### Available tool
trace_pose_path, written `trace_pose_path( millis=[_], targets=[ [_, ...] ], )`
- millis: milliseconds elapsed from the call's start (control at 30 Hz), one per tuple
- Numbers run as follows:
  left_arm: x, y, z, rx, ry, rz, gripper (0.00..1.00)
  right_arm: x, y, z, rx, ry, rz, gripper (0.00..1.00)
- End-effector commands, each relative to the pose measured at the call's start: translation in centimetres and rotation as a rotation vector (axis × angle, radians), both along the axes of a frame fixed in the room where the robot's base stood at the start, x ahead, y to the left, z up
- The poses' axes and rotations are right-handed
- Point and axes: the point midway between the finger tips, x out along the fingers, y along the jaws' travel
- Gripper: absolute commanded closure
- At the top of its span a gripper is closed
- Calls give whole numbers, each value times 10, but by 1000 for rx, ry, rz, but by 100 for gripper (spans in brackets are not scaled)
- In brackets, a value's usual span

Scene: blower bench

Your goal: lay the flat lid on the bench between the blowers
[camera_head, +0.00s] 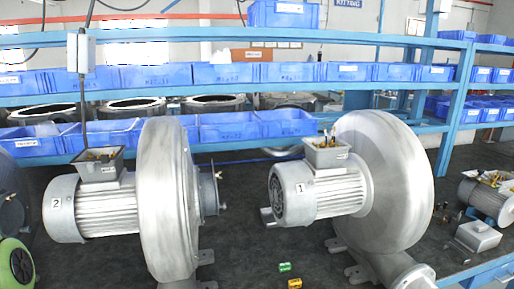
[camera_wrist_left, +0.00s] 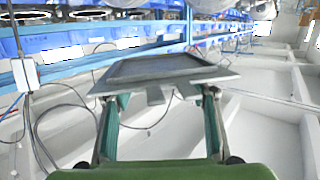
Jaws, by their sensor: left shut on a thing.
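In the left wrist view my left gripper (camera_wrist_left: 157,94) is shut on the flat lid (camera_wrist_left: 160,68), a grey plate with a raised rim and a darker inner panel. The lid is held in the air at the fingertips, seen nearly edge-on. The head view does not show the lid or the gripper's fingers. Blower 2 (camera_head: 167,200) stands left on the dark bench (camera_head: 245,235), and blower 1 (camera_head: 385,180) stands right. Both have open terminal boxes on top with wires showing. My right gripper is not in view.
Bare bench lies between the blowers. A green block (camera_head: 285,267) and a yellow block (camera_head: 295,283) sit near its front. A grey box-shaped cover (camera_head: 478,236) and a small motor (camera_head: 485,200) are at right. A dark cable hangs by blower 2. Blue bins (camera_head: 226,127) line the back.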

Motion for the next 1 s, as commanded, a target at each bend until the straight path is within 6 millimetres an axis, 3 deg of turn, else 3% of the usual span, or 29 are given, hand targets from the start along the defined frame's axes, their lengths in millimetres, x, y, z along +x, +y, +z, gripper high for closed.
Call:
trace_pose_path(
  millis=[33, 767, 1000],
  targets=[
    [-7, 3, 6, 0, -4, 18, 77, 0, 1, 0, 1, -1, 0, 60],
    [50, -11, -44, 6, 5, -195, 77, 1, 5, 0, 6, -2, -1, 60],
    [82, -26, -83, -3, 4, -354, 77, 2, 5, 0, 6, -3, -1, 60]
  ],
)
